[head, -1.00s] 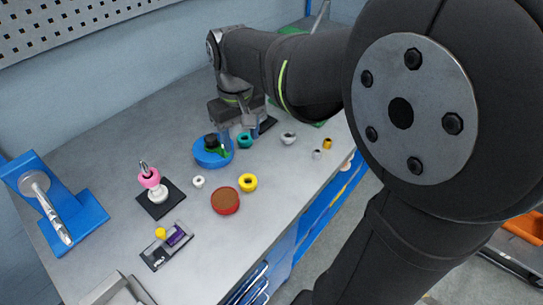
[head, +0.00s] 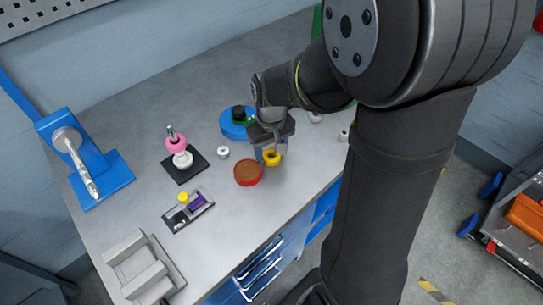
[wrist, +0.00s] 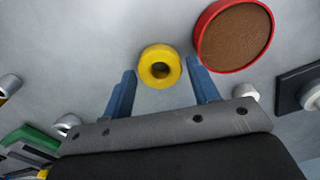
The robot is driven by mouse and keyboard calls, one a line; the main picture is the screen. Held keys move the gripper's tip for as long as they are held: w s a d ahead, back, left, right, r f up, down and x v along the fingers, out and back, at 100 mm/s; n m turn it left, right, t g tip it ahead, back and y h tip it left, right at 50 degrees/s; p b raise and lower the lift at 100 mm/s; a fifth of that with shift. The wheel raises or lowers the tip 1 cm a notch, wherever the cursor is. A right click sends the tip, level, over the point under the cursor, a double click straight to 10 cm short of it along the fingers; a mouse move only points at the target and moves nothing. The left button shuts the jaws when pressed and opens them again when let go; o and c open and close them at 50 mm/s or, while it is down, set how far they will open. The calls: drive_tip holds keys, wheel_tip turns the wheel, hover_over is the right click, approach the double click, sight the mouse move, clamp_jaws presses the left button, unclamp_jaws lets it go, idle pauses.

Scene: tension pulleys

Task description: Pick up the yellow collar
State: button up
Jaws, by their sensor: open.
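The yellow collar (head: 272,158) is a thick ring with a central hole, lying flat on the grey workbench. In the wrist view the yellow collar (wrist: 160,67) lies just past my blue fingertips, roughly midway between them, with bench showing on both sides. My gripper (head: 266,152) is open and empty, low over the bench at the collar; it also shows in the wrist view (wrist: 160,78). In the head view my gripper hides part of the collar. I cannot tell the exact height of the fingers.
A red-rimmed brown disc (head: 248,173) lies close beside the collar, near my right finger in the wrist view. A small white ring (head: 223,153), a blue round base (head: 236,124) and a post with pink and white rings (head: 177,147) stand nearby.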

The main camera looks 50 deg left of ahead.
drive_tip(key=shift+f, duration=0.15)
drive_tip(key=c, duration=0.7)
drive_tip(key=shift+c, duration=0.2)
